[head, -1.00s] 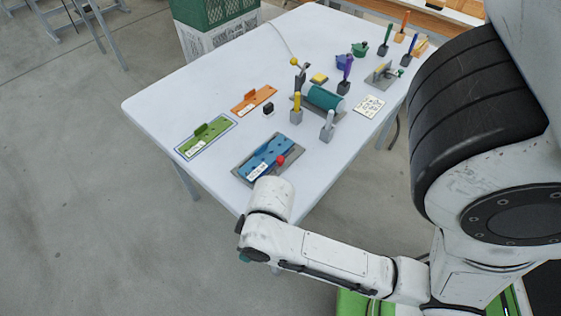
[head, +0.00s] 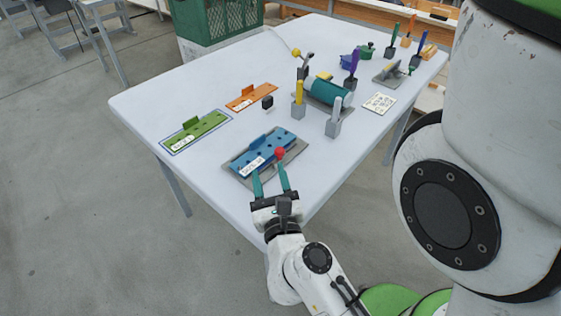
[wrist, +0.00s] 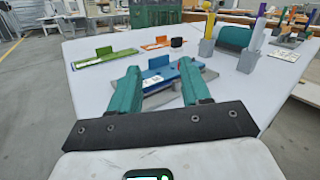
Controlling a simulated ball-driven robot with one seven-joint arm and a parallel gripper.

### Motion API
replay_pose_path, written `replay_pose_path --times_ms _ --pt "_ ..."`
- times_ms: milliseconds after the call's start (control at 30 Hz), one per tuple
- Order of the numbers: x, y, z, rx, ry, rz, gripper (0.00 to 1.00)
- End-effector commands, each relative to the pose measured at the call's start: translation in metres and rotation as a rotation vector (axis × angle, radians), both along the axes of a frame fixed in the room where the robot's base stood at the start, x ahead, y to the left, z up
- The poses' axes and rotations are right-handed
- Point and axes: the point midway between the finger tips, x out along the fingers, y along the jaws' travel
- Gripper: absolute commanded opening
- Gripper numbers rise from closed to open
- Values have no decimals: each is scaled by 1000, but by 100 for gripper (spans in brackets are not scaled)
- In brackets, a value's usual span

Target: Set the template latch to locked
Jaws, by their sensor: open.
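The blue template (head: 268,146) lies on a grey base plate (head: 236,172) near the table's front edge. A red ball knob (head: 280,154), which looks like the latch handle, stands at the template's right front side. In the wrist view the blue template (wrist: 160,73) shows beyond and between my fingers, and the red knob is mostly hidden by the right finger. My gripper (head: 270,166) has two teal fingers, spread apart and empty, pointing at the template's front. The right fingertip is close to the red knob; I cannot tell whether they touch. The latch's exact setting is unclear.
A green template (head: 196,132) and an orange template (head: 252,96) lie behind and left. A teal roller press (head: 328,90) stands to the right, with yellow-handled (head: 298,100) and white-handled (head: 334,118) tools before it. The table's left front is clear.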

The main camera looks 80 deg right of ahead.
Motion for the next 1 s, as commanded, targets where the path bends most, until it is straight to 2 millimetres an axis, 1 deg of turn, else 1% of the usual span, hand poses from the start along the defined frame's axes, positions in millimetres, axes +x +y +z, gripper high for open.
replay_pose_path --times_ms 33,100,233,367,800,1000 --pt "-10 -3 -11 49 -46 -54 47" --pt "-19 -5 -18 100 -95 -106 47" --pt "-26 -8 -23 138 -135 -146 47" --pt "-23 -18 -21 139 -137 -148 47" --pt "-6 -88 -20 136 -134 -146 47" --pt "-2 -106 -22 137 -132 -144 47"
